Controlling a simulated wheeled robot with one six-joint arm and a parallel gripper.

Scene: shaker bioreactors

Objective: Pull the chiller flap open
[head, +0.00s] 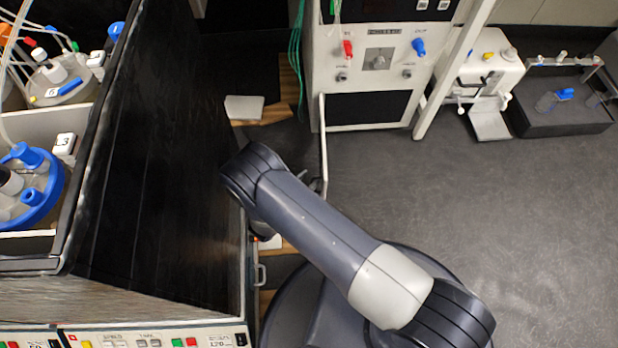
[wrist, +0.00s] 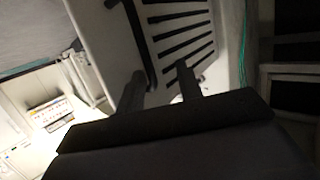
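The chiller (head: 380,55) is a pale cabinet at the top of the head view, with a red and a blue valve and a dark front opening. Its flap (head: 323,140) shows edge-on as a thin pale strip, standing out from the chiller's left front edge.
A dark-walled shaker cabinet (head: 150,170) with blue-lidded vessels (head: 30,185) fills the left side. Green tubes (head: 296,60) hang left of the chiller. A white bench device (head: 490,70) and a dark tray (head: 560,115) stand at the right. Grey floor (head: 480,210) is clear at right.

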